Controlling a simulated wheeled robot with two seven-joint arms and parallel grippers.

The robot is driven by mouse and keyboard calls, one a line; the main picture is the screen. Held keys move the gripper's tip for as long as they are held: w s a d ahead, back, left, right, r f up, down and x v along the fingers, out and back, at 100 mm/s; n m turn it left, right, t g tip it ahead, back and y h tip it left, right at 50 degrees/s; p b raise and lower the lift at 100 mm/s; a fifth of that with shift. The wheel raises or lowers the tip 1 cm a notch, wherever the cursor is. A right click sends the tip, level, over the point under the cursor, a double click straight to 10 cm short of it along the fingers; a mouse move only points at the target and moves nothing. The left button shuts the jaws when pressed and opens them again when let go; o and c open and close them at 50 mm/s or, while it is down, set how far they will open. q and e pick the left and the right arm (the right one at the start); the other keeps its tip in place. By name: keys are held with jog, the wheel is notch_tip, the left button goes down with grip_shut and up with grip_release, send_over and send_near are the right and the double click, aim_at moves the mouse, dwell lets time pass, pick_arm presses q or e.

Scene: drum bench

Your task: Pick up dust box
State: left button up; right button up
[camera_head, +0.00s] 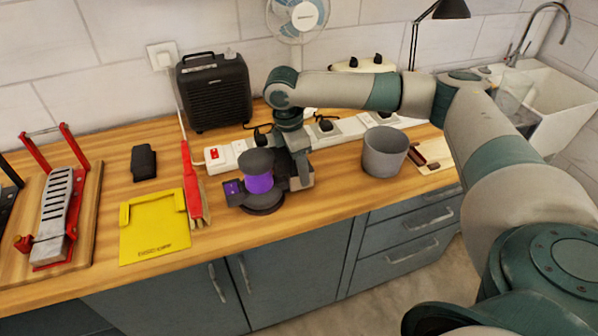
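A small machine with a purple drum (259,182) and a dark grey top (257,160) stands on the wooden counter, on a round dark base (262,206). A dark block with purple marks (234,190) sits at its left side; it may be the dust box, but I cannot tell for certain. My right gripper (291,182) points down close against the machine's right side. Its fingers are small and partly hidden, so I cannot tell whether they hold anything. My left gripper is not in view.
A grey bin (385,153) stands right of the machine. A red-handled tool (191,180) and a yellow tray (155,230) lie to its left, with a small black block (143,162) behind. White power strips (340,132) and a black heater (214,92) are at the back.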

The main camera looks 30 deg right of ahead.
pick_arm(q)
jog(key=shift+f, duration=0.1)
